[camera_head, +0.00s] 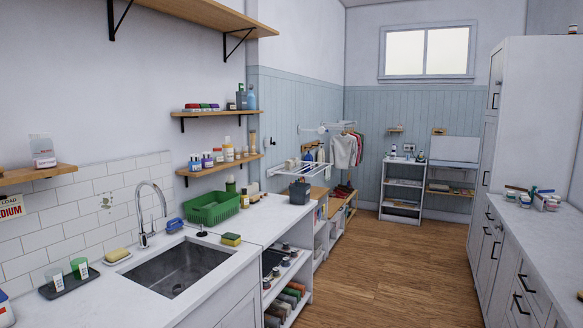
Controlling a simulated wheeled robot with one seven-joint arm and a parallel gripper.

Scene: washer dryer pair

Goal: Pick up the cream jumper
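A pale, off-white garment (344,151) hangs on the wall rack at the far end of the left wall. It may be the cream jumper, but it is too small to tell for sure. A dark red garment (359,147) hangs right beside it. My gripper is not in view, and nothing shows it near the garment.
A counter with a sink (178,267) and a green basket (212,206) runs along the left. A white drying rack (305,166) juts out above the far counter. Cabinets (488,250) line the right. The wooden floor (375,270) between them is clear.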

